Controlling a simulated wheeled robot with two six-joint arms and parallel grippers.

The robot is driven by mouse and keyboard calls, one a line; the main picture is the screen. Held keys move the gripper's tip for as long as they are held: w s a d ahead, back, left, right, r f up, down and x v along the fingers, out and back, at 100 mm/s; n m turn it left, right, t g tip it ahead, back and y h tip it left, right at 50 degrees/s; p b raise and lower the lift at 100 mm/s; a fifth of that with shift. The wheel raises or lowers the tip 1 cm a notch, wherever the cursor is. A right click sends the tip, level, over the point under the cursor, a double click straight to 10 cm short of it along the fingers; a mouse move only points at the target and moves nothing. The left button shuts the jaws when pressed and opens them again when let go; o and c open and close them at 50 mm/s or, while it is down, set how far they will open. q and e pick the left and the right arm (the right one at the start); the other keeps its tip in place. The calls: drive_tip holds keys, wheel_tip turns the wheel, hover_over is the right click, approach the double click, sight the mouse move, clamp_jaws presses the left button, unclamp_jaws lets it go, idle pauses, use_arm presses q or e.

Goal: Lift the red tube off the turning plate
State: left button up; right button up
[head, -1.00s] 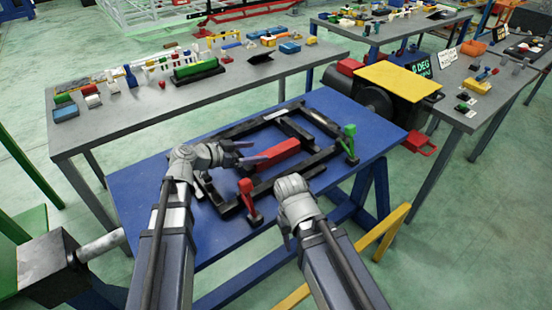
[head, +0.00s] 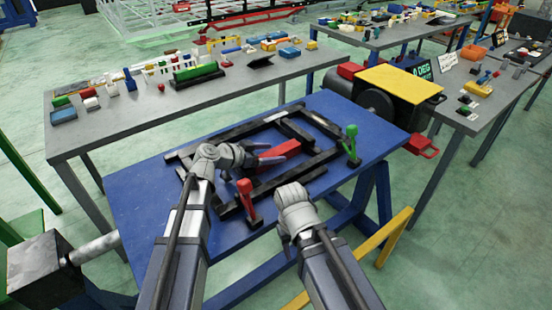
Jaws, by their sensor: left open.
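The red tube (head: 289,149) lies within the black frame (head: 310,171) on the blue turning plate (head: 374,133). My left gripper (head: 272,153) is open, with its fingers at the tube's left end. The left wrist and fingers hide that end of the tube, and I cannot tell whether they touch it. My right arm's wrist (head: 296,208) is over the plate's front edge, apart from the tube; its fingers are not clearly visible.
A red clamp (head: 246,188) stands at the frame's front corner, close to my left wrist. A green clamp (head: 351,134) stands at its right side. A grey bench (head: 130,110) with small parts is behind. The plate's left part is bare.

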use_arm(q)
drive_tip(key=shift+c, duration=0.2)
clamp_jaws()
idle(0.4)
